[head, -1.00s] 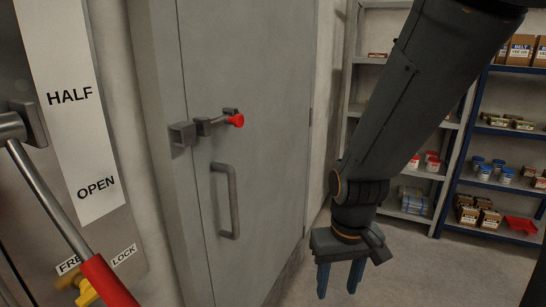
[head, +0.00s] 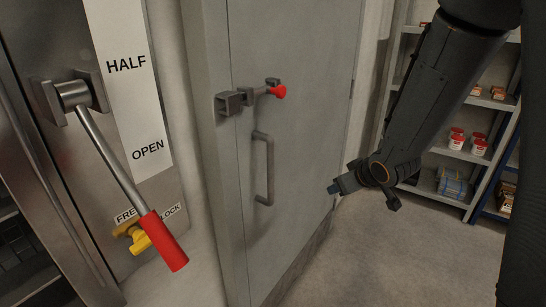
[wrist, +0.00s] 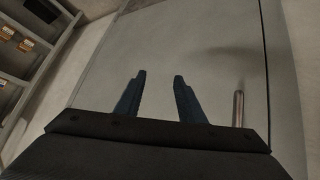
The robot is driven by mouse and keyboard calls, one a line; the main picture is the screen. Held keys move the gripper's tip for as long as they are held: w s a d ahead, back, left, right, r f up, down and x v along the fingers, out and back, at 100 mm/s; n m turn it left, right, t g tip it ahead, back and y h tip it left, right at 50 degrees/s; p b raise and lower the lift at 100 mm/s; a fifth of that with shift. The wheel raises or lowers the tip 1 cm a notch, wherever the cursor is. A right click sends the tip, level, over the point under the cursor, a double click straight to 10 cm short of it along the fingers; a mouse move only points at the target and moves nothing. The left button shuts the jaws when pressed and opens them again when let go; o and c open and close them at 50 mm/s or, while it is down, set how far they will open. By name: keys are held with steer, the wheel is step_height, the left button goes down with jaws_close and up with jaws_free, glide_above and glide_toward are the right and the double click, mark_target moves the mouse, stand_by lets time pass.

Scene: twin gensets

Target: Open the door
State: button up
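The grey door (head: 300,150) stands in its frame and looks closed. Its vertical D-shaped handle (head: 268,170) is on the left part of the door. Above it is a sliding bolt with a red knob (head: 279,92), which reaches to a square keeper (head: 228,103) on the frame. My gripper (head: 335,188) is to the right of the handle, apart from it, with its fingers toward the door. In the wrist view my gripper (wrist: 153,95) has its two blue fingers spread with nothing between them. The handle shows there at the right (wrist: 238,108), outside the fingers.
On the left a steel panel carries a lever with a red grip (head: 163,240) and a yellow latch (head: 133,235) by a label. Shelves with tins and boxes (head: 470,140) stand at the right. The floor before the door is clear.

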steer(key=a+r+n+g+y+p, duration=0.1)
steer(key=a+r+n+y+p, duration=0.1)
steer(key=a+y, duration=0.5)
steer(key=a+r+n+y+p, duration=0.3)
steer(key=a+r+n+y, duration=0.2)
steer(key=a, duration=0.8)
steer(key=shift+w+a+r+n+g+y, duration=0.2)
steer(key=shift+w+r+n+g+y, duration=0.3)
steer(key=shift+y, duration=0.7)
steer(key=shift+s+f, duration=0.15)
steer(key=shift+f, duration=0.05)
jaws_close()
